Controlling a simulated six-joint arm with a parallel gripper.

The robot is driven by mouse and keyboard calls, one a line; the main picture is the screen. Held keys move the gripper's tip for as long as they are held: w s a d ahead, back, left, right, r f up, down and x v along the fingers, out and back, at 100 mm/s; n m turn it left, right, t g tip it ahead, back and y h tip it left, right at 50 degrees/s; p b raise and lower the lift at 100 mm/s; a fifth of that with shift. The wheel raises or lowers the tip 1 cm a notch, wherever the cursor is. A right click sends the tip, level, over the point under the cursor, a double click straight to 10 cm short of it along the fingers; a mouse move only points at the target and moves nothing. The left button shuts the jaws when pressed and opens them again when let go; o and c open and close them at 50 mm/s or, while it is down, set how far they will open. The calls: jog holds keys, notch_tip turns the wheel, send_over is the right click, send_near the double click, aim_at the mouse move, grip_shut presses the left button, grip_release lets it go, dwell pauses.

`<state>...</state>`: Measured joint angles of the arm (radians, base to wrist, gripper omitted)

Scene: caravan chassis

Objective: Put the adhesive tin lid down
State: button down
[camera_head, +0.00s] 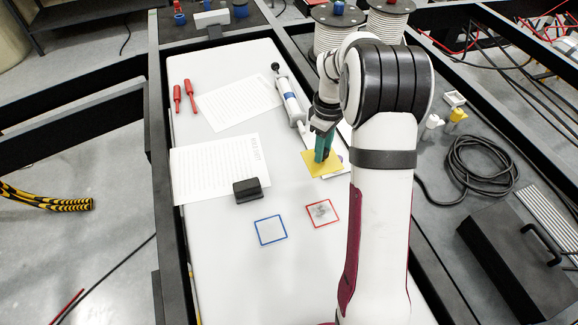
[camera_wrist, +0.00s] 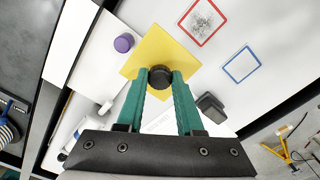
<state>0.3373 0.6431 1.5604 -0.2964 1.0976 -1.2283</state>
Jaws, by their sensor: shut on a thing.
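My gripper (camera_head: 321,158) has green fingers and points down over a yellow square (camera_head: 333,170) on the white table. In the wrist view, the fingertips (camera_wrist: 160,78) are shut on a small dark round piece, which I take to be the adhesive tin lid (camera_wrist: 160,75). The lid shows over the near part of the yellow square (camera_wrist: 165,50); whether it touches the square I cannot tell. In the head view the fingers hide the lid. A purple round thing (camera_wrist: 124,43) stands beside the yellow square in the wrist view.
A red-outlined square with grey marks (camera_head: 322,213) and a blue-outlined square (camera_head: 270,230) lie nearby. A black block (camera_head: 247,190) sits at a printed sheet's edge (camera_head: 215,165). A sealant tube (camera_head: 290,100) and red tools (camera_head: 190,96) lie farther back. The table's near part is clear.

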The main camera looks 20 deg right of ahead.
jog(key=w+a+f, duration=0.1)
jog(key=w+a, duration=0.1)
jog(key=w+a+f, duration=0.1)
jog(key=a+f, duration=0.1)
jog(key=w+a+f, duration=0.2)
jog(key=shift+w+a+f, duration=0.15)
jog(key=shift+w+a, duration=0.15)
notch_tip(320, 180, down, 4)
jog(key=shift+w+a+f, duration=0.1)
jog(key=shift+w, duration=0.05)
jog(key=shift+f, duration=0.1)
jog(key=c, duration=0.5)
grip_release()
jog(key=shift+c, duration=0.2)
